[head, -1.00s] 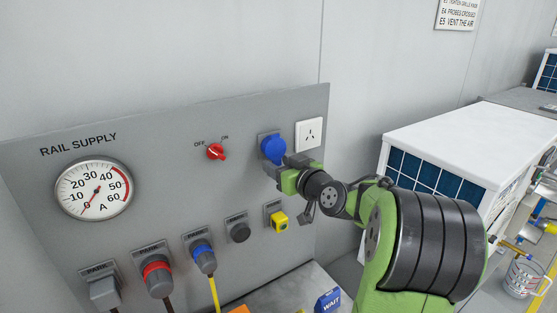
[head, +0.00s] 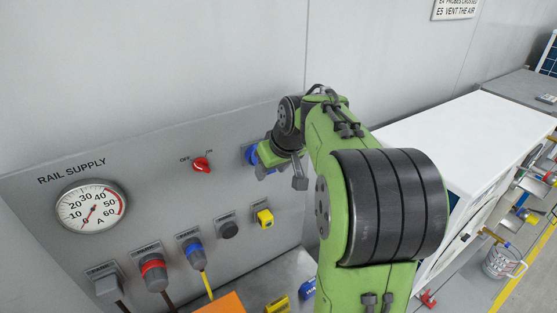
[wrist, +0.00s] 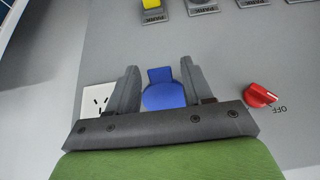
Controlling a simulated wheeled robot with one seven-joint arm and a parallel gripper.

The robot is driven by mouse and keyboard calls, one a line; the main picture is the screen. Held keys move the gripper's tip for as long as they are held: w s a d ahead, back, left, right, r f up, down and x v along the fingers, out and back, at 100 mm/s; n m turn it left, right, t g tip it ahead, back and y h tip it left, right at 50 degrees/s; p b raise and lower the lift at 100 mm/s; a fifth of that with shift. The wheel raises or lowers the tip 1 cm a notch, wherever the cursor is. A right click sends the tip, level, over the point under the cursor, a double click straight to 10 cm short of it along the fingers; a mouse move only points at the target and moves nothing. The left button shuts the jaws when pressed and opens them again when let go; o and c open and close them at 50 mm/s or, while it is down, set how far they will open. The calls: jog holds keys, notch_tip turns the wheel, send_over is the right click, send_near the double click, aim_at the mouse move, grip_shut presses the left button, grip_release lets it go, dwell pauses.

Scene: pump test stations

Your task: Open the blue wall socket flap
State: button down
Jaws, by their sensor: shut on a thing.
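The blue wall socket flap (head: 251,155) is on the grey panel, right of the red switch. In the head view my gripper (head: 268,160) and arm hide most of it. In the wrist view, which is upside down, the round blue flap (wrist: 164,97) and its tab lie between the two fingers of my gripper (wrist: 160,74). The socket behind is hidden, and I cannot tell how far the flap is lifted.
A red rotary switch (head: 202,165) sits close beside the flap, and a white outlet (wrist: 97,100) is on its other side. Below are a yellow socket (head: 265,218), a dark round socket (head: 229,230) and plugs with cables. A white-topped unit stands right of my arm.

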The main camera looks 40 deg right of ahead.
notch_tip(320, 180, up, 2)
jog(key=g, duration=0.3)
jog(key=shift+r, duration=0.15)
jog(key=shift+r+g, duration=0.85)
jog(key=shift+g, duration=0.65)
jog(key=shift+c, duration=2.2)
grip_release()
jog(key=shift+w, duration=0.1)
